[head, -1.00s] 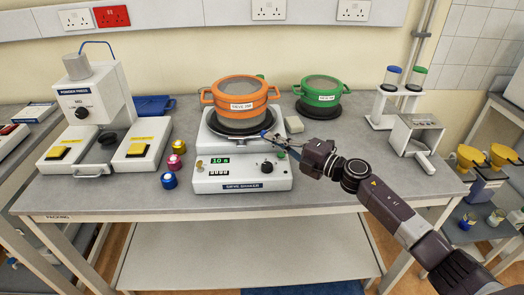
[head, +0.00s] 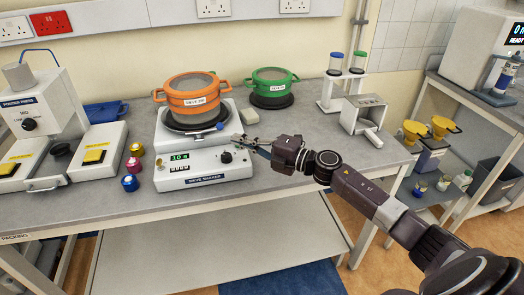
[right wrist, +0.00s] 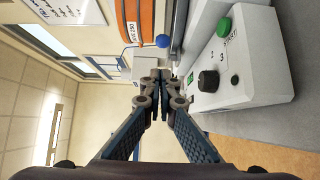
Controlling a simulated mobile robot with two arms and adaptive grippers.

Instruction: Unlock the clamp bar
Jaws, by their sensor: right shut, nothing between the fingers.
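The sieve shaker (head: 205,172) stands on the bench, with an orange sieve pot (head: 192,98) on its plate. A blue ball knob (head: 220,126) shows at the plate's right front; it also shows in the right wrist view (right wrist: 162,41). It may be the clamp bar's handle; the bar itself is hard to make out. My right gripper (head: 240,141) is at the shaker's right side, just right of the blue knob. In the right wrist view its fingertips (right wrist: 160,76) are together and empty, apart from the knob. My left gripper is out of view.
A green pot (head: 271,88) and a small pale block (head: 250,117) stand behind. Several small coloured jars (head: 131,182) are left of the shaker, beside the powder press (head: 30,118). A grey scoop-like unit (head: 364,115) stands right. Bench right of the shaker is mostly clear.

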